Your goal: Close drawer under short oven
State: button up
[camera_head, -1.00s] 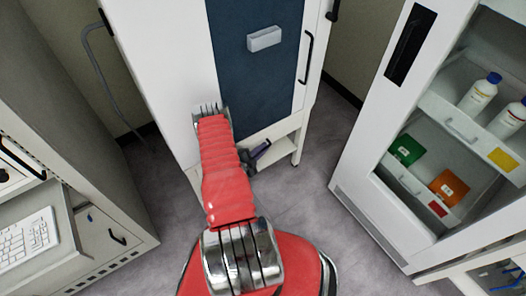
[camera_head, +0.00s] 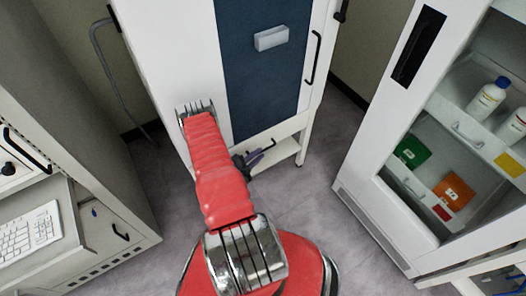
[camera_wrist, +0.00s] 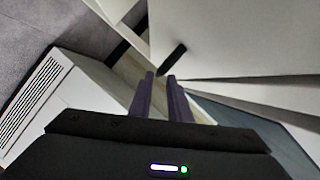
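A tall white cabinet (camera_head: 165,45) with a dark blue door panel (camera_head: 262,85) stands ahead in the head view. Below the panel is a low white section with a small dark handle (camera_head: 270,144); I cannot tell whether it is the drawer or how far it stands out. My gripper (camera_head: 257,157) is just below and left of that handle, partly hidden by my red arm. In the wrist view my gripper (camera_wrist: 160,76) has a gap between its two dark fingers, with nothing visible between them. A short dark bar (camera_wrist: 172,60) lies just beyond the tips; contact is unclear.
A grey bench (camera_head: 105,175) with a keyboard (camera_head: 28,236) and a handled lower front stands left. A white glass-fronted cabinet (camera_head: 372,205) with bottles and coloured boxes stands right. A vented white panel (camera_wrist: 38,88) shows left in the wrist view.

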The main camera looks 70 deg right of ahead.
jog(key=v, duration=0.7)
jog(key=shift+s, duration=0.1)
dwell(0.6)
